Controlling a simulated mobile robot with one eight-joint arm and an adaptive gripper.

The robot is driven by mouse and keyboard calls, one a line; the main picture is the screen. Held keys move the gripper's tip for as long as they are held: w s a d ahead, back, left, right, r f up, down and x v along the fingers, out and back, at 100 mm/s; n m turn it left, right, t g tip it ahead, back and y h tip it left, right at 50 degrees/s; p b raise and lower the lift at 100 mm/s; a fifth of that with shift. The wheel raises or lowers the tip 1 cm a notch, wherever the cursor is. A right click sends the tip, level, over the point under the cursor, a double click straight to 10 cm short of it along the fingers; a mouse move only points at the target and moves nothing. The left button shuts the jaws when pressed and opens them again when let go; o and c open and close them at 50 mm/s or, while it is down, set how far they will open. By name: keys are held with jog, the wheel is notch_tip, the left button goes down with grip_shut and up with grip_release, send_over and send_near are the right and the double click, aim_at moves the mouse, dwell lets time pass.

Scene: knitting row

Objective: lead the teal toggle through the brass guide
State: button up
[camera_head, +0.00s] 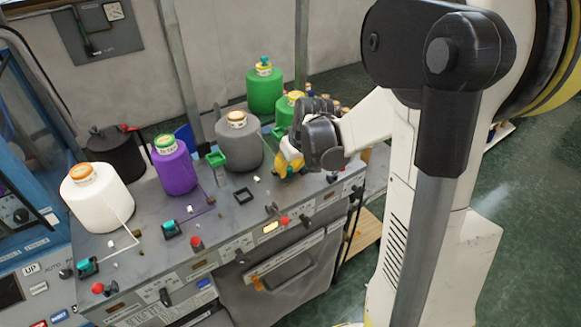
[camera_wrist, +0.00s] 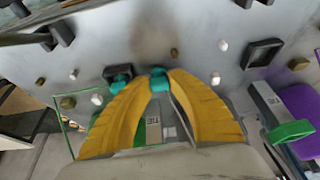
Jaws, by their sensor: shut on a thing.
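My gripper (camera_wrist: 158,88) has yellow fingers shut on a teal toggle (camera_wrist: 158,72), its top showing between the tips, above the grey panel. A thin grey thread runs back from the fingertips. In the head view my gripper (camera_head: 288,168) is beside the grey cone, at its right; the held toggle is mostly hidden there. Several small brass-coloured pieces stand on the panel; one brass piece (camera_wrist: 174,53) is just beyond the fingertips. I cannot tell which is the guide. The toggle appears apart from that piece.
Another teal piece (camera_wrist: 118,83) sits at a black holder left of the fingertips. An empty black holder (camera_wrist: 264,52) and white pegs (camera_wrist: 222,45) are nearby. White (camera_head: 97,196), purple (camera_head: 174,171), grey (camera_head: 238,145) and green (camera_head: 265,92) yarn cones stand behind on the bench.

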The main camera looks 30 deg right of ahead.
aim_at(271, 181)
jog(key=shift+s+a, duration=0.1)
jog(key=shift+a, duration=2.45)
